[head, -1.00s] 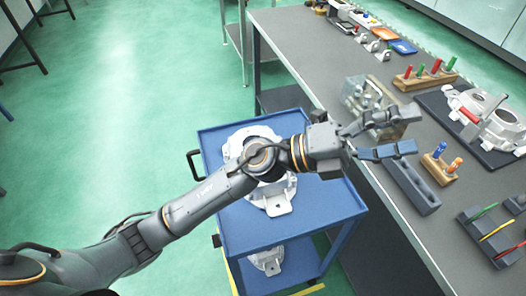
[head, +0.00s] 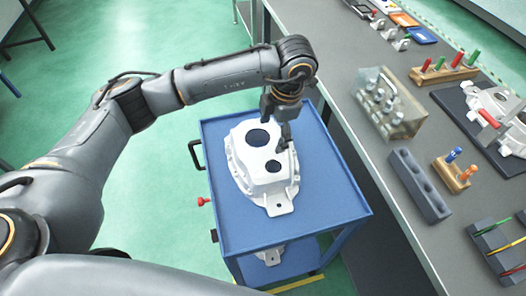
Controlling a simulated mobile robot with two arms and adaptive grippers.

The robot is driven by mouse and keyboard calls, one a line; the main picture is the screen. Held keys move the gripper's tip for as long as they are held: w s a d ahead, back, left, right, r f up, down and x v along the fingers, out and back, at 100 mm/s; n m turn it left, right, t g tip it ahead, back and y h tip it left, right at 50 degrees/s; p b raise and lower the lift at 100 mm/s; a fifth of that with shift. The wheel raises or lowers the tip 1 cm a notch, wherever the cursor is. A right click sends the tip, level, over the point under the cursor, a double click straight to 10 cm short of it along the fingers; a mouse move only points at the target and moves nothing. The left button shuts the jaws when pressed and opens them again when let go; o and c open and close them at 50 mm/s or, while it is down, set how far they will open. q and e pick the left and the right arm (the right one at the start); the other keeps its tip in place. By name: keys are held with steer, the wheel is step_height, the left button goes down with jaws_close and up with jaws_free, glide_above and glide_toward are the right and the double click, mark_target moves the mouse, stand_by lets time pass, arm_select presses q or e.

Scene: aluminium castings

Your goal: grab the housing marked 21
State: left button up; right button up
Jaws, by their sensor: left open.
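A white cast housing (head: 262,165) with two dark round holes lies on the top of the blue cart (head: 325,205). I can read no number on it. My left gripper (head: 275,124) points down over the housing's far edge, open and empty, its fingers covering a little of that edge. I cannot tell whether a finger touches it. Part of another pale casting (head: 270,256) shows on the cart's lower shelf. A further housing (head: 505,118) sits on a dark mat on the bench. No number is readable on these either. My right gripper is out of view.
The grey bench (head: 345,45) runs close along the cart's right side. It carries a clear box of parts (head: 390,104), a grey block with holes (head: 420,185) and wooden racks with coloured tools (head: 444,70). Green floor is open left of the cart.

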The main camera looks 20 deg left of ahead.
arm_select(q)
glide_above(266, 154)
steer(key=d, duration=0.1)
step_height(266, 154, down, 4)
steer(key=shift+w+f+p, duration=0.15)
steer(key=shift+p, duration=0.2)
steer(key=shift+f, duration=0.3)
steer(key=f+p, duration=0.1)
steer(key=f, duration=0.1)
steer(key=a+f+p, duration=0.1)
steer(key=f, duration=0.1)
steer(key=shift+f, duration=0.3)
jaws_close()
